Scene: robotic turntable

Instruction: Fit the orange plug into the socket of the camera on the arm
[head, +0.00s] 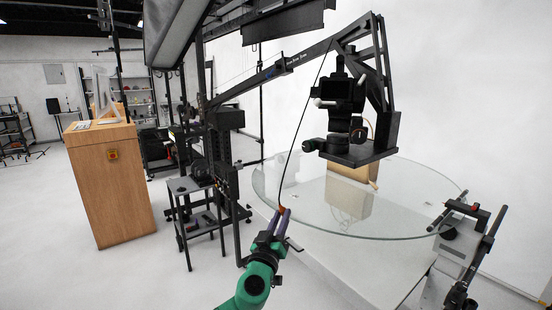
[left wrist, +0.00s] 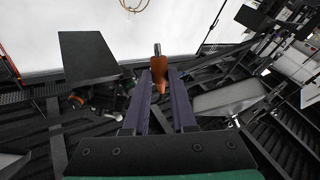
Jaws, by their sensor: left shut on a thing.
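My left gripper (head: 282,217) is at the lower middle of the head view, in front of the glass turntable's near left edge. It is shut on the orange plug (head: 281,209), and a thin black cable rises from there toward the boom arm (head: 275,71). In the left wrist view the orange plug (left wrist: 158,68) sits between the fingertips, its metal tip pointing away from the gripper (left wrist: 161,84). The black camera (head: 340,92) hangs at the end of the boom arm, up and right of the gripper and well apart from it. I cannot make out its socket. My right gripper is not in view.
The round glass turntable (head: 410,215) lies below the camera. A black stand (head: 222,150) and small side table (head: 190,187) are left of the gripper. A wooden cabinet (head: 110,185) stands farther left. A black bracketed fixture (head: 473,228) is at right.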

